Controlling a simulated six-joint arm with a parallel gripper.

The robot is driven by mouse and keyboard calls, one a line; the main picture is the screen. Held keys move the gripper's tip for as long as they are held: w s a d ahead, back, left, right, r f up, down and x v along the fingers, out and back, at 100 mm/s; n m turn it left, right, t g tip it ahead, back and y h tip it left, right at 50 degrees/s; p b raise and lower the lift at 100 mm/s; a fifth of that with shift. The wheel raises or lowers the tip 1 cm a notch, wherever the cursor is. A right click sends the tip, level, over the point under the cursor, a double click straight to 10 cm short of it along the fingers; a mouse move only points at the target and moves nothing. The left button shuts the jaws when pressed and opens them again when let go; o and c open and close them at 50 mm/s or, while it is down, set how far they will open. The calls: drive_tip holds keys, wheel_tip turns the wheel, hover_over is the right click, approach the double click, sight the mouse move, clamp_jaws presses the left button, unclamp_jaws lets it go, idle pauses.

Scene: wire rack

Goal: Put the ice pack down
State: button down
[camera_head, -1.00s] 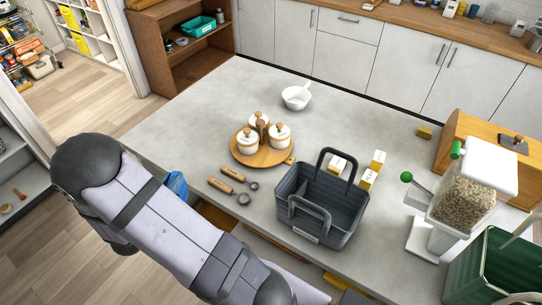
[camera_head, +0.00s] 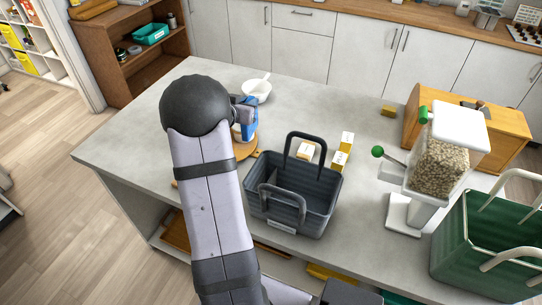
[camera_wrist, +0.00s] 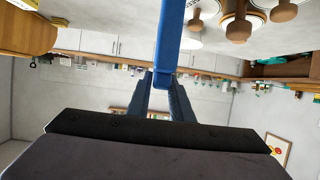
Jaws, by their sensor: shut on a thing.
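The blue ice pack (camera_head: 248,122) is held over the grey counter, near the white bowl and the round wooden board, and is partly hidden by my arm. The wrist view shows it edge-on as a long blue slab (camera_wrist: 169,35) between the dark fingers. My gripper (camera_wrist: 160,80) is shut on it. In the head view my gripper is mostly behind the round arm joint. I cannot tell the exact gap between the pack and the counter.
The white bowl (camera_head: 257,90) stands behind the pack. The round board (camera_head: 244,151) with lidded jars (camera_wrist: 238,27) is mostly hidden by my arm. A dark basket (camera_head: 318,190), small yellow-white boxes (camera_head: 341,160) and a grain dispenser (camera_head: 440,160) stand to the right. The counter's left part (camera_head: 130,140) looks clear.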

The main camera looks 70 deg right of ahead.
drive_tip(key=s+d+m+g+b, duration=0.1)
drive_tip(key=s+d, duration=0.4)
drive_tip(key=s, duration=0.1)
wheel_tip(320, 180, down, 10)
drive_tip(key=p, duration=0.1)
drive_tip(key=shift+a, duration=0.25)
idle(0.3)
drive_tip(key=shift+f, duration=0.1)
drive_tip(key=c, duration=1.6)
unclamp_jaws()
drive_tip(key=b+v, duration=0.2)
drive_tip(key=v, duration=1)
drive_tip(key=shift+w+a, duration=0.1)
drive_tip(key=shift+w, duration=0.05)
